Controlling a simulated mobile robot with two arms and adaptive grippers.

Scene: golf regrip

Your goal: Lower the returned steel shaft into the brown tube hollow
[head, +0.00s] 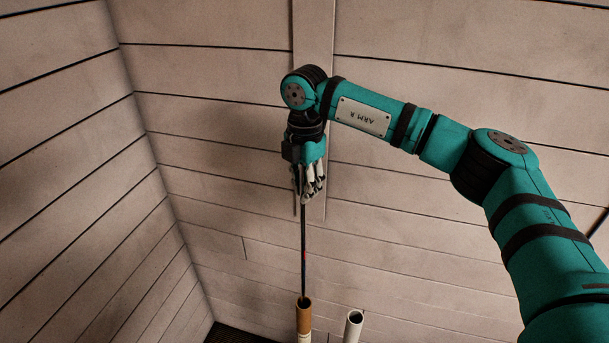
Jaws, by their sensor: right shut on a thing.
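The steel shaft (304,236) hangs upright as a thin dark rod with a small red mark partway down. My right gripper (309,194) is shut on its upper part, with the fingers pointing down. The brown tube (303,320) stands upright below, at the bottom of the head view. The shaft's lower end meets the tube's open mouth; how far it is inside is hidden by the tube wall. My left gripper is not in view.
A white tube (353,327) with an open top stands just right of the brown tube. Pale plank walls (220,130) meet in a corner at the left. A dark grated patch (232,334) shows at the bottom left. The space around the shaft is clear.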

